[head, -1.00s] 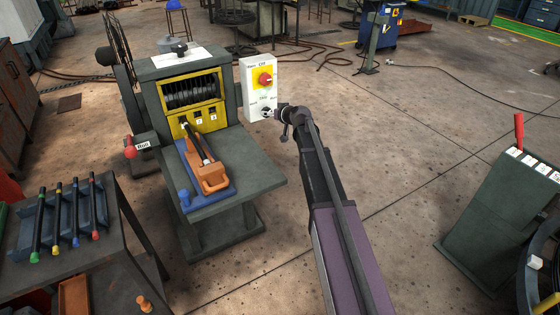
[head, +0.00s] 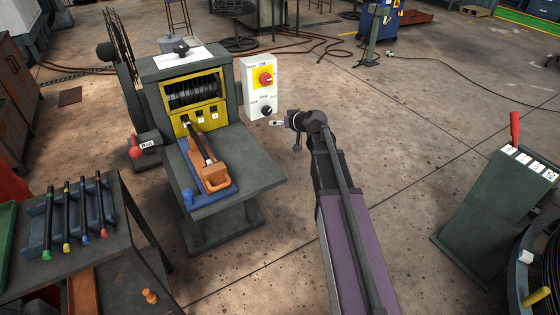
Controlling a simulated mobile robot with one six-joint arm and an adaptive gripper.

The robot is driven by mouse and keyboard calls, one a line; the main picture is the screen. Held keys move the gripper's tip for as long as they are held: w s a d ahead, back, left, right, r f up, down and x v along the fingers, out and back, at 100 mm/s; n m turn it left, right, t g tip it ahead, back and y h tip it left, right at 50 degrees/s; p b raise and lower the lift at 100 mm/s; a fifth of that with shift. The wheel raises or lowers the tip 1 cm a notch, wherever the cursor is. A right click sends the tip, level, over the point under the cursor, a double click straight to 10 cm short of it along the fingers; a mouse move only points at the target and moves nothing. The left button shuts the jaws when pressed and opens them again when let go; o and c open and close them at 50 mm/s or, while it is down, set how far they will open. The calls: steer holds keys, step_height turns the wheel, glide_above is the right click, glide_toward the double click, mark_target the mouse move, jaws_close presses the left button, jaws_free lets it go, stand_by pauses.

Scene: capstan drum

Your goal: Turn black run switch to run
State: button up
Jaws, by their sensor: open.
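The black run switch (head: 266,111) is a small dark knob low on the white control box (head: 254,92), which is fixed to the right side of the green machine. A red rotary knob (head: 265,78) on a yellow plate sits above it. The lettering is too small to read surely, so I cannot tell the black switch's setting. My gripper (head: 276,122) is open and empty, just right of and below the black switch, with a small visible gap to it. Its fingertips point left toward the box.
The machine's green table (head: 243,190) carries an orange block on a blue base. A side bench (head: 125,235) at lower left holds several dark rods with coloured ends. A green lever stand (head: 495,205) is at the right. Floor between my arm and that stand is clear.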

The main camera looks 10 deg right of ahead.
steer(key=s+a+g+p, duration=0.1)
steer(key=s+g, duration=0.1)
steer(key=s, duration=0.3)
steer(key=s+a+f+g+h+p, duration=0.1)
steer(key=s+a+g+p, duration=0.1)
steer(key=s, duration=0.4)
steer(key=s+a+f+g+h+p, duration=0.1)
steer(key=s+g, duration=0.1)
steer(key=s, duration=0.3)
steer(key=shift+s+a+f+g+p, duration=0.25)
steer(key=shift+s+g+p, duration=0.05)
steer(key=shift+s, duration=0.05)
steer(key=shift+s+f+m+g+h, duration=0.1)
steer(key=shift+s+m+g+h, duration=0.2)
steer(key=shift+s, duration=0.6)
steer(key=s+d+m+g+h+p, duration=0.1)
steer(key=s+d+g+h+p, duration=0.1)
steer(key=s, duration=0.9)
steer(key=shift+s+m+g+h, duration=0.4)
steer(key=shift+g+h, duration=0.2)
steer(key=shift+g, duration=0.2)
